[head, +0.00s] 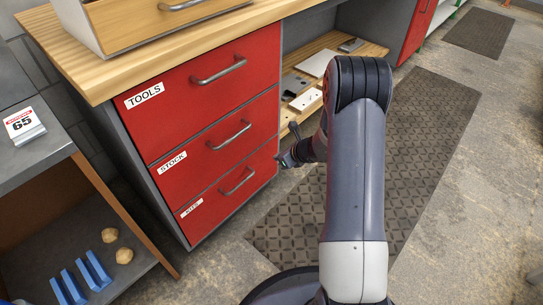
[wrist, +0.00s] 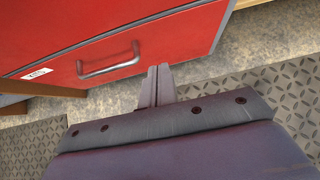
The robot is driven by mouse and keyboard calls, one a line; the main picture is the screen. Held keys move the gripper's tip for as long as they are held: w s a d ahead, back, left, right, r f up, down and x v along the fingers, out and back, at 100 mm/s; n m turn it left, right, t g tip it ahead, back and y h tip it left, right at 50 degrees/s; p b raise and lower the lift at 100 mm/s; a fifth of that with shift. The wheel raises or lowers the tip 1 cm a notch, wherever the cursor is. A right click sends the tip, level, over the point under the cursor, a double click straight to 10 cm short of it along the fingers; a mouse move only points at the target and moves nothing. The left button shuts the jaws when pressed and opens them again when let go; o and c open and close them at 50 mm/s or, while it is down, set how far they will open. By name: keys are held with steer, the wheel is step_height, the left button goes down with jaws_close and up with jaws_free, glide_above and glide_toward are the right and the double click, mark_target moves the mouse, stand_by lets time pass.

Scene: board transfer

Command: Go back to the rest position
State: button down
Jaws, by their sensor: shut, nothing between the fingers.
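My gripper (wrist: 157,86) is shut and empty in the wrist view, its two fingers together just below and right of the lowest drawer's handle (wrist: 108,60). It appears apart from the handle. In the head view my gripper (head: 283,161) is small and partly hidden by my arm, beside the right edge of the red drawer unit. The drawers labelled TOOLS (head: 190,92), STOCK (head: 208,143) and the lowest one (head: 222,199) look closed. The lowest drawer's label is hard to read in the head view.
A wooden shelf (head: 365,48) with boards and small parts lies right of the drawers. A dark patterned mat (head: 425,130) covers the open floor at right.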

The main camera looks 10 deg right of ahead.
steer(key=v, duration=0.2)
steer(key=shift+s+d+r, duration=0.2)
steer(key=shift+s+r, duration=0.05)
steer(key=shift+f, duration=0.15)
steer(key=b, duration=0.2)
glide_toward(256, 156)
steer(key=shift+x, duration=2.65)
